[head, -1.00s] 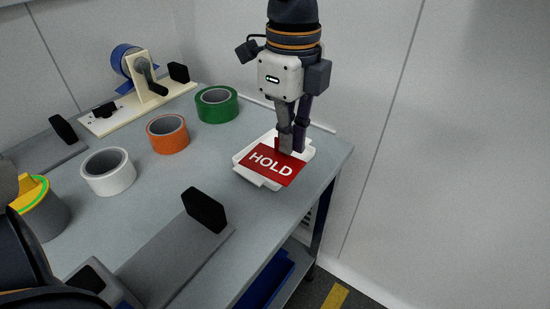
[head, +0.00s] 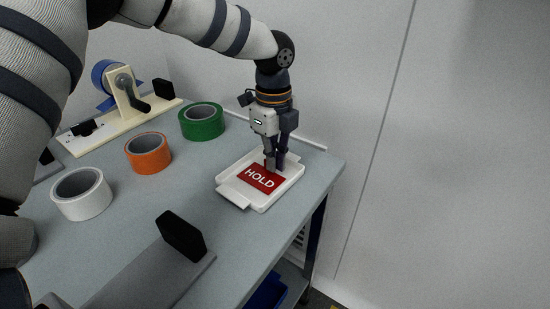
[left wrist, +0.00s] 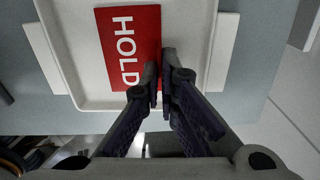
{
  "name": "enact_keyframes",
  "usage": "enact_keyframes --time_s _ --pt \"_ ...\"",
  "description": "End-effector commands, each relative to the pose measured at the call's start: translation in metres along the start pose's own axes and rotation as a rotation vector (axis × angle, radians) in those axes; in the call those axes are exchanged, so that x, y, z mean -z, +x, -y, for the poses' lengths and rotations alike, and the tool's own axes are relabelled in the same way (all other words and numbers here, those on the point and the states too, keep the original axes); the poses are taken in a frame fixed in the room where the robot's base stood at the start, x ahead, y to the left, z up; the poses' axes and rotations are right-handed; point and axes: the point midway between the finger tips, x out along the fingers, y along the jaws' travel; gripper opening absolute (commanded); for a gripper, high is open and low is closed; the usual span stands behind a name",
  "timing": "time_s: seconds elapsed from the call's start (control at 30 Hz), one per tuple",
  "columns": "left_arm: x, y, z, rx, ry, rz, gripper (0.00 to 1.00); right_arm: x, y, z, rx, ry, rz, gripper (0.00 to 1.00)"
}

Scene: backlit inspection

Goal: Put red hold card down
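The red hold card (head: 261,179) with white HOLD lettering lies inside a shallow white tray (head: 262,205) near the right end of the bench. It looks flat on the tray floor. In the left wrist view the card (left wrist: 128,45) sits within the rim of the tray (left wrist: 75,88). My left gripper (head: 276,167) points down at the card's far right edge. Its fingertips (left wrist: 163,70) are close together at that edge and look shut on the card, though the grasped part is mostly hidden. My right gripper is not in view.
Green (head: 202,121), orange (head: 148,153) and white (head: 81,194) tape rolls stand left of the tray. A cream dispenser with blue tape (head: 122,98) is at the back. A grey plate with a black block (head: 181,236) is in front. The bench edge is close right of the tray.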

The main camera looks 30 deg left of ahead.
Motion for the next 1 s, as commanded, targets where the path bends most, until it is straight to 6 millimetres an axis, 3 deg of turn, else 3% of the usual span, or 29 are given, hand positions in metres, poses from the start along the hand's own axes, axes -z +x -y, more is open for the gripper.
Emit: enact_keyframes --time_s 0.3,0.43,0.73,0.87,1.0 --pt "0.0 0.001 0.001 0.005 0.0 0.001 0.0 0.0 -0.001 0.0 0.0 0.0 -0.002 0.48" --pt "0.0 0.002 0.001 0.005 0.0 0.0 0.25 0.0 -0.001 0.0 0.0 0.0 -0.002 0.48" --pt "0.0 -0.001 0.001 0.005 0.0 0.0 0.25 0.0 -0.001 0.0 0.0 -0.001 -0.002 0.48" --pt "0.0 -0.023 0.002 0.011 0.0 0.003 0.25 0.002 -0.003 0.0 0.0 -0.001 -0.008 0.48" --pt "0.0 -0.064 0.002 0.013 0.0 0.002 0.25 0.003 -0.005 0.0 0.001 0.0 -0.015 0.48"
